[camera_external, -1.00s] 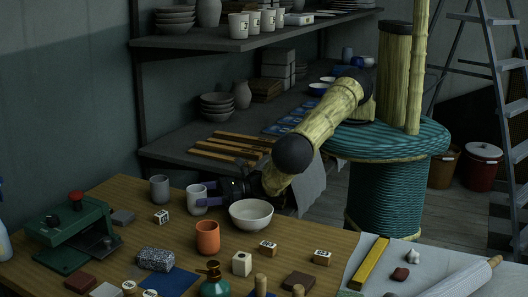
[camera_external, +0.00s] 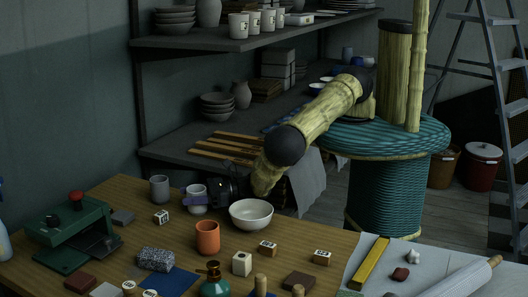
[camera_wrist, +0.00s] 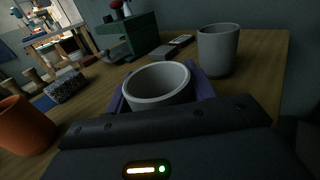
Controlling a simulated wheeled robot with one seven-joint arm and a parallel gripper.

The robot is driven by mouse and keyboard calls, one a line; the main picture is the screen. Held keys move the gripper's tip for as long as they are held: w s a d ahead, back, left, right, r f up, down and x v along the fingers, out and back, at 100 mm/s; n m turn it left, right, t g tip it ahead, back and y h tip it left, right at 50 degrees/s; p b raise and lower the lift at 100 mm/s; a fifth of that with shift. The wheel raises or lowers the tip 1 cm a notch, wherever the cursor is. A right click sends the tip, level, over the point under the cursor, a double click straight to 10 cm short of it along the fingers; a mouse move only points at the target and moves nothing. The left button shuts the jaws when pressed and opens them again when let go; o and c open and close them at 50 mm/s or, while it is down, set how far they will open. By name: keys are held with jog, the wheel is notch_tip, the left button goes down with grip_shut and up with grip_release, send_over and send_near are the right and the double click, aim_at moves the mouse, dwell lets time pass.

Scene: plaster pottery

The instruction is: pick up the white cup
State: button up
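The white cup (camera_external: 197,207) stands upright on the wooden table, partly hidden by my gripper. In the wrist view the cup (camera_wrist: 157,84) sits between the two purple fingers of my gripper (camera_wrist: 160,92), its rim facing up. One finger is on each side of the cup, very near its wall. My gripper (camera_external: 196,194) reaches in from the right, low over the table, and looks open around the cup. Whether the fingers touch the cup cannot be made out.
A grey cup (camera_external: 159,189) stands close behind and left. A pale bowl (camera_external: 251,214) is close on the right, and an orange cup (camera_external: 208,237) stands in front. A small die-like block (camera_external: 161,217) and a green press (camera_external: 75,232) lie to the left.

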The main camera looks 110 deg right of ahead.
jog(key=c, duration=0.3)
notch_tip(320, 180, up, 10)
jog(key=shift+r+b, duration=0.1)
jog(key=shift+b, duration=0.2)
dwell(0.7)
